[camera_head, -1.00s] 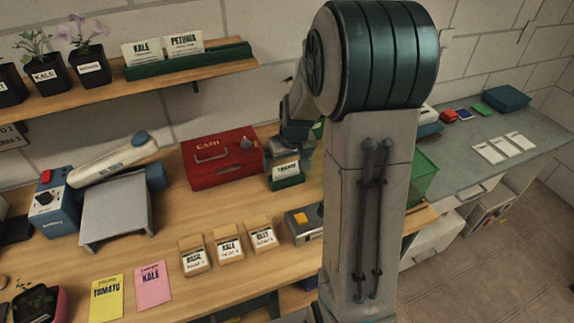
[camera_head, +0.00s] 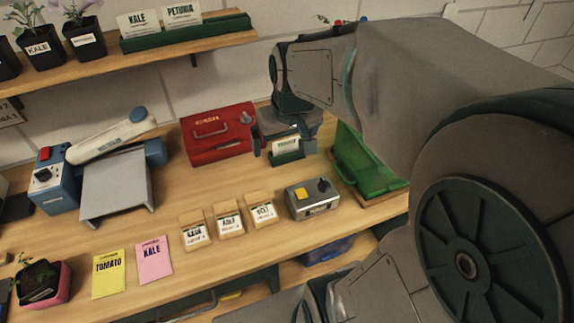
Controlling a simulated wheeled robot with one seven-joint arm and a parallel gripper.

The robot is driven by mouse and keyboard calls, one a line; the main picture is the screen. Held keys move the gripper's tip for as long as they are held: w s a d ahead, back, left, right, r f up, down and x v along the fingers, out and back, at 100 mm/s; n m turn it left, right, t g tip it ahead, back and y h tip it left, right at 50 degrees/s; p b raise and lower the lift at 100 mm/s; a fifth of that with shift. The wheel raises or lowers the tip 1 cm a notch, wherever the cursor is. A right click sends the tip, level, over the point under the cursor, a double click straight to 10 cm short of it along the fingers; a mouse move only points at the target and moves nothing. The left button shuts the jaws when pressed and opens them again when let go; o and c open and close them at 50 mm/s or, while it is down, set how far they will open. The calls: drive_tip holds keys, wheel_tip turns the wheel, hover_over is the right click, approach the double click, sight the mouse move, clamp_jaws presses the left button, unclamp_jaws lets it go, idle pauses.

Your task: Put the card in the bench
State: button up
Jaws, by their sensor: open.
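A white card (camera_head: 285,146) with dark lettering, too small to read surely, stands upright in a small green holder (camera_head: 287,158) on the wooden bench (camera_head: 150,235). My gripper (camera_head: 284,147) is open, its fingers to the left and right of the card. I cannot tell whether they touch it. Two more white cards, KALE (camera_head: 138,22) and PETUNIA (camera_head: 181,15), stand in a long green rack (camera_head: 190,34) on the upper shelf.
A red cash box (camera_head: 215,140) stands left of my gripper, a green box (camera_head: 362,172) to the right. A grey device with a yellow button (camera_head: 312,200) and several seed packets (camera_head: 229,222) lie in front. A blue sealer (camera_head: 52,180) stands left.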

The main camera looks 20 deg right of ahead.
drive_tip(key=s+a, duration=0.2)
drive_tip(key=s, duration=0.7)
drive_tip(key=shift+s+a+f, duration=0.15)
drive_tip(key=shift+s+a, duration=0.15)
drive_tip(key=shift+a, duration=0.05)
idle(1.2)
